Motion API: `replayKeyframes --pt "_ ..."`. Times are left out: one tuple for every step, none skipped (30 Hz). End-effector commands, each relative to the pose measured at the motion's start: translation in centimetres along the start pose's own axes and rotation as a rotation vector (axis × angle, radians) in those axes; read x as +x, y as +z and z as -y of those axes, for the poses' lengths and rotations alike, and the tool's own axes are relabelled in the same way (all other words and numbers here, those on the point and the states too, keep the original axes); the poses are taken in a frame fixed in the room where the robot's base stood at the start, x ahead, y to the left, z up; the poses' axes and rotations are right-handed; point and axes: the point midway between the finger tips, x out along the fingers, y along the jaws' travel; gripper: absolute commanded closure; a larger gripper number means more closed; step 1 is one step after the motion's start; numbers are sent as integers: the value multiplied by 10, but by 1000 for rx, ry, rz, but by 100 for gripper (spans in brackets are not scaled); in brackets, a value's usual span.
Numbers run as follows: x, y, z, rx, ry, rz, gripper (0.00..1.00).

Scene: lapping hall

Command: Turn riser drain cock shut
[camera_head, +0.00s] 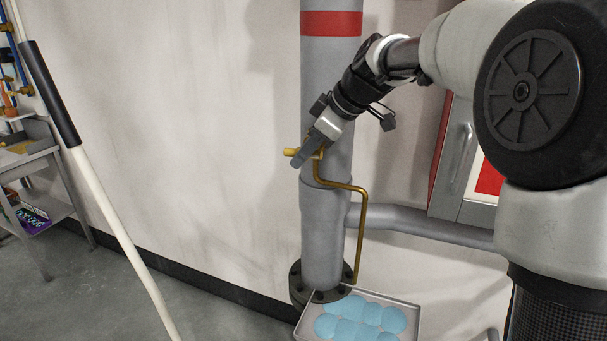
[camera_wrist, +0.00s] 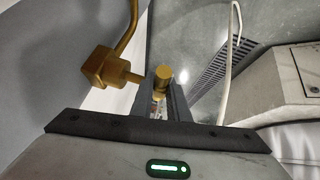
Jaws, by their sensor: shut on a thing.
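The brass drain cock (camera_head: 291,152) sits on the grey vertical riser pipe (camera_head: 325,235). A thin brass drain tube (camera_head: 363,215) runs from it down the pipe's right side. In the wrist view the cock's square brass body (camera_wrist: 100,67) is at left, with a short stem reaching right to a small brass cylinder, the cock's handle (camera_wrist: 163,76). My gripper (camera_head: 302,158) is at the cock, in front of the riser. In the wrist view its fingers (camera_wrist: 160,92) are shut on the handle, whose end shows above them. The fingers' inner faces are mostly hidden.
A shallow tray (camera_head: 412,318) with several pale blue round shapes lies below the tube, by the riser's dark flange (camera_head: 297,284). A red and grey wall cabinet (camera_head: 455,160) is at right. A white pole (camera_head: 115,225) and a metal bench (camera_head: 40,165) stand left. Floor between is clear.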

Motion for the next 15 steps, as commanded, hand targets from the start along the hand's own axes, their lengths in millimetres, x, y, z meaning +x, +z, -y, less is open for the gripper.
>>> replayKeyframes --pt "4 5 1 4 6 -22 100" --pt "4 4 0 6 7 -33 100" --pt "4 4 0 8 9 -47 100" --pt "3 3 0 9 9 -56 100" --pt "3 3 0 10 10 -63 100" --pt "2 2 0 12 11 -73 100" --pt "2 2 0 13 11 -79 100" --pt "2 2 0 13 12 -83 100" --pt "1 1 0 14 12 -88 100" --pt "1 1 0 14 12 -91 100" --pt "1 0 0 15 12 -94 100" --pt "0 0 0 15 12 -96 100" --pt "0 0 0 15 12 -97 100" --pt "0 0 0 15 12 -98 100" --pt "0 0 0 15 12 -98 100"
